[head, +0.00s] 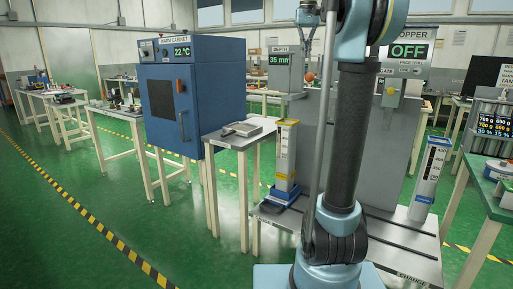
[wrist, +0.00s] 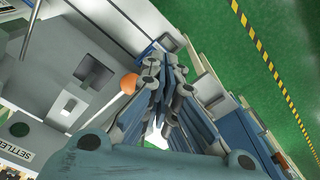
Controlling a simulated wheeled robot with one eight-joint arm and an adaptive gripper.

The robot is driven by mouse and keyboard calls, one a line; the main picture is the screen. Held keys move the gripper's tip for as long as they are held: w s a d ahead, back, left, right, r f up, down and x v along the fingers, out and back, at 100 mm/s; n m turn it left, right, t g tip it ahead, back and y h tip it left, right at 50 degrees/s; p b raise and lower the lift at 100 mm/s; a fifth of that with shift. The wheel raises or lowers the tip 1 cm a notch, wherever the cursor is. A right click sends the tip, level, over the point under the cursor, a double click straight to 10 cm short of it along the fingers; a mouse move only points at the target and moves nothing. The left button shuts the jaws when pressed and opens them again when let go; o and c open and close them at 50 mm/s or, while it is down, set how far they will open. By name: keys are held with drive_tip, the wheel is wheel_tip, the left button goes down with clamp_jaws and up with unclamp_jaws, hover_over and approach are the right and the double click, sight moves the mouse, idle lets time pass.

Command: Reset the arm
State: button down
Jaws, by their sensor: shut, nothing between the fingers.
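My gripper (wrist: 166,70) shows in the wrist view with its fingers drawn together and nothing between them. My arm stands upright in the middle of the head view and hides part of the bench behind it. A yellow-marked clear column (head: 286,157) stands on a blue base left of my arm. A blue-marked column (head: 428,178) stands to the right, slightly tilted in the picture. Both are apart from my gripper.
A blue warm cabinet (head: 176,98) reading 22 °C stands at left. A hopper sign (head: 409,51) reads OFF behind my arm. A grey bench (head: 405,245) lies around my arm. An orange knob (wrist: 128,83) appears beside the fingers. Green floor is open at left.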

drive_tip(key=s+f, duration=1)
drive_tip(key=f, duration=0.6)
drive_tip(key=s+f+t, duration=0.1)
drive_tip(key=s+f, duration=1)
drive_tip(key=f, duration=0.6)
drive_tip(key=s+f, duration=1.1)
drive_tip(key=f, duration=0.5)
drive_tip(key=shift+f+n+t, duration=0.25)
drive_tip(key=shift+n+t, duration=0.05)
drive_tip(key=shift+n, duration=0.1)
drive_tip(key=shift+s, duration=0.1)
drive_tip(key=shift+w+f, duration=0.2)
drive_tip(key=shift+w, duration=0.25)
